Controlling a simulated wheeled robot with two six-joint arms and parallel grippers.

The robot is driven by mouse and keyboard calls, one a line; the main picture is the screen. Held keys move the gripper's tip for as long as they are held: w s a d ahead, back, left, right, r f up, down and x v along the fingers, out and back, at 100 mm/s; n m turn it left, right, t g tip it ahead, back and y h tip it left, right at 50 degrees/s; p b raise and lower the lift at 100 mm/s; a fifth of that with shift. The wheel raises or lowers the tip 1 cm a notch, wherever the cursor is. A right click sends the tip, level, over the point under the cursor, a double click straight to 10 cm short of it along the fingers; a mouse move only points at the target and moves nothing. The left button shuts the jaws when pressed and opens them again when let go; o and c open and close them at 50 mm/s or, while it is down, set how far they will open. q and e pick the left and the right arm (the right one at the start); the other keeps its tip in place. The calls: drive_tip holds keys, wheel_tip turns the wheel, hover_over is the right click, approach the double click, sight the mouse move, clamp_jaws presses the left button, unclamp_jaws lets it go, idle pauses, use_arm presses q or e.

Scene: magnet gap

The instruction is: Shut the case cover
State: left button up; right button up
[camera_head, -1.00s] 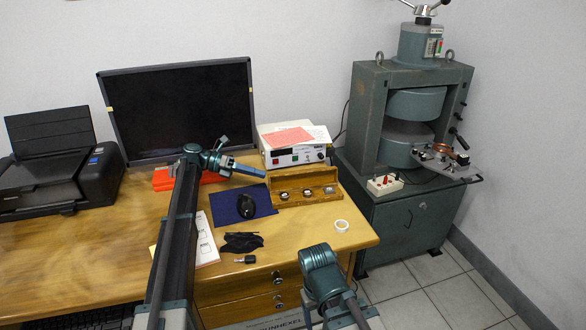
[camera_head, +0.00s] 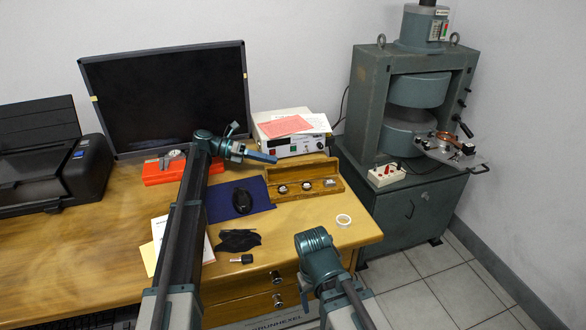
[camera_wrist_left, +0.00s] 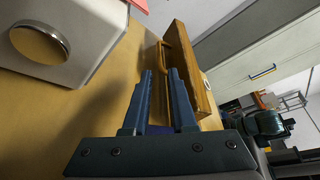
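The wooden case (camera_head: 320,196) stands open on the right part of the desk, with several small round items inside. Its cover (camera_head: 303,170) is raised along the back side. My left gripper (camera_head: 270,157) is just above and behind the cover's left end in the head view. In the left wrist view its two blue fingers (camera_wrist_left: 159,72) are apart, with nothing visibly held between them, and the wooden case (camera_wrist_left: 195,72) is close beside the right finger. I cannot tell whether they touch. My right forearm shows at the desk's front, but its gripper is out of view.
A white instrument box (camera_head: 292,143) with papers stands close behind the case. A tape roll (camera_head: 343,220) lies in front, near the desk's right edge. The magnet (camera_head: 412,110) stands further right.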

sight(293, 165)
use_arm(q)
drive_tip(key=b+x, duration=0.1)
drive_tip(key=x, duration=0.7)
drive_tip(key=shift+d+b, duration=0.15)
drive_tip(key=shift+b, duration=0.2)
clamp_jaws()
